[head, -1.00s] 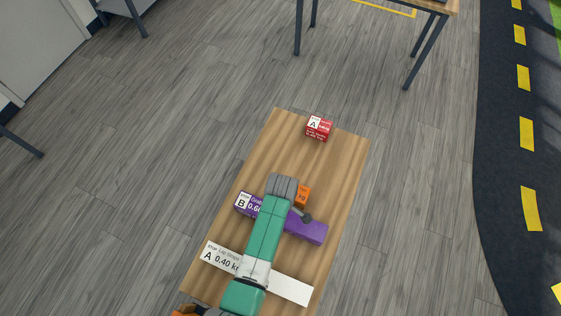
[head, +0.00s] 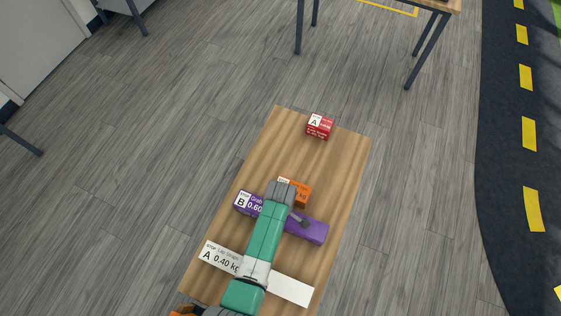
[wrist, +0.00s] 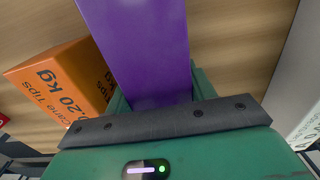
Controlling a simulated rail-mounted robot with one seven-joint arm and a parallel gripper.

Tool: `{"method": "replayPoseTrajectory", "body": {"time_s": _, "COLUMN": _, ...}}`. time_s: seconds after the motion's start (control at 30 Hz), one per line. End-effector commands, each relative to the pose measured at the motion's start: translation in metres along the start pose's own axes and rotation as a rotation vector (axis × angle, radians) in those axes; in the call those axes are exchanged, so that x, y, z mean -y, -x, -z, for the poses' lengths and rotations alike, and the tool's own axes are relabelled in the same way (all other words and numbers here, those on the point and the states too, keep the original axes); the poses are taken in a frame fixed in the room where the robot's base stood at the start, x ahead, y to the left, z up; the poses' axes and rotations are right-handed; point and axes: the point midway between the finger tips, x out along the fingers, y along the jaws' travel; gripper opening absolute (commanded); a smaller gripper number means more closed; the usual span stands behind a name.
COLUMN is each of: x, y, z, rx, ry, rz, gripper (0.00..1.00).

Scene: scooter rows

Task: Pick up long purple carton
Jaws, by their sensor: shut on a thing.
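The long purple carton (head: 306,229) lies across the wooden table in the head view, with a white "B 0.60" label at its left end. My green arm hides its middle. In the wrist view the purple carton (wrist: 138,45) runs up from between the fingers of my gripper (wrist: 158,98), which is shut on it. I cannot tell whether the carton is clear of the tabletop.
An orange carton (head: 303,192) sits close behind the purple one; the wrist view shows it beside the carton (wrist: 62,85). A white carton (head: 291,290) lies in front. A red box (head: 320,127) stands at the far end of the table (head: 262,150).

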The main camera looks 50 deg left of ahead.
Motion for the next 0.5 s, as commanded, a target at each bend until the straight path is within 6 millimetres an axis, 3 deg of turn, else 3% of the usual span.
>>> {"method": "replayPoseTrajectory", "body": {"time_s": 0.17, "x": -0.001, "y": 0.009, "z": 0.000, "rx": 0.000, "ry": 0.000, "rz": -0.002, "gripper": 0.11}}
{"method": "replayPoseTrajectory", "body": {"time_s": 0.5, "x": -0.001, "y": 0.082, "z": 0.000, "rx": -0.001, "ry": -0.001, "rz": -0.004, "gripper": 0.11}}
